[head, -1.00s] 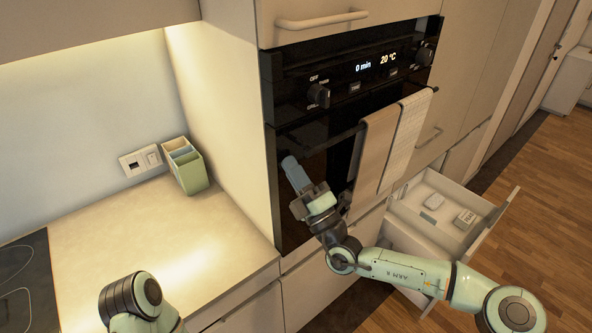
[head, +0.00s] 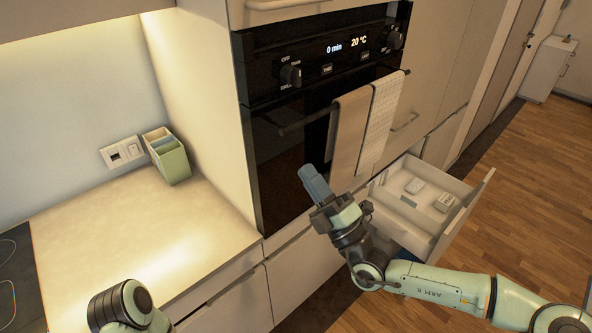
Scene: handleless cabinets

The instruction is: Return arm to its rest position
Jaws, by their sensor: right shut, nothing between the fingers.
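My right arm (head: 435,285) comes in from the lower right, bent at the elbow. My right gripper (head: 314,182) is shut and empty, with its blue-grey fingers pointing up and left in front of the dark oven (head: 275,170). It is apart from the towels. My left arm (head: 125,305) shows only as a rounded link at the bottom left. The left gripper is out of the picture.
An open white drawer (head: 455,188) with small items juts out beside my right forearm. Two towels (head: 362,128) hang on the oven handle (head: 300,122). A green holder (head: 168,157) stands on the counter (head: 120,235). Wooden floor (head: 535,190) is free at right.

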